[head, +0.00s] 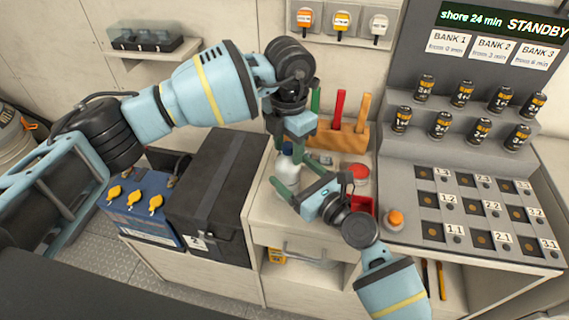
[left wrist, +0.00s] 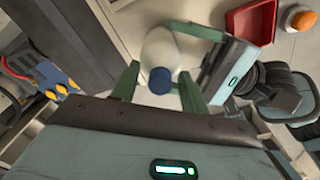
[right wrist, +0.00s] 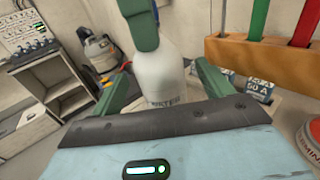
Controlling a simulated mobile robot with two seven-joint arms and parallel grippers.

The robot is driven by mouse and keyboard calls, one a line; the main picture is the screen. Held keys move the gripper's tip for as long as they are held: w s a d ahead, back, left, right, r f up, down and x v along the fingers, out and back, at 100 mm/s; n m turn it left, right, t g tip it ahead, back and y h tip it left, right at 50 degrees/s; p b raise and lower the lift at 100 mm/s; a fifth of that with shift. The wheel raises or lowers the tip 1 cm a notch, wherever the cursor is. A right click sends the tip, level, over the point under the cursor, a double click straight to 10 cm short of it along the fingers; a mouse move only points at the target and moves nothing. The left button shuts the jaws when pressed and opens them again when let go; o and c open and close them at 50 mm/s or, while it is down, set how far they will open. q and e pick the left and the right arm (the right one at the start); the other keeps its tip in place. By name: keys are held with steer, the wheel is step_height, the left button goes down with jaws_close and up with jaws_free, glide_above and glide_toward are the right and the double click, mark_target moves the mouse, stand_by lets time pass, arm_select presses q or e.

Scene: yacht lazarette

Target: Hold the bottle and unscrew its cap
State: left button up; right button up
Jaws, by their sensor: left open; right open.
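A white bottle (head: 289,174) with a dark blue cap (head: 287,148) stands upright on the counter. My left gripper (head: 286,140) points down from above, open, with its fingers on either side of the cap; the left wrist view shows the cap (left wrist: 160,80) and bottle (left wrist: 160,48) between them. My right gripper (head: 289,177) is open around the bottle's body from the front right. In the right wrist view the bottle (right wrist: 160,82) lies between its fingers, with gaps visible. A green finger of my left gripper hides the bottle's top there.
A wooden rack (head: 340,136) with green, red and orange handles stands behind the bottle. A red tray (head: 362,204), a red-topped tin (head: 356,172) and an orange button (head: 396,217) lie to the right. A black box (head: 215,190) is at left.

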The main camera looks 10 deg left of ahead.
steer(key=shift+x, duration=2.2)
steer(key=c, duration=1.3)
arm_select(q)
steer(key=shift+c, duration=0.3)
steer(key=c, duration=0.7)
steer(key=o, duration=1)
steer(key=shift+c, duration=0.2)
steer(key=shift+r, duration=0.1)
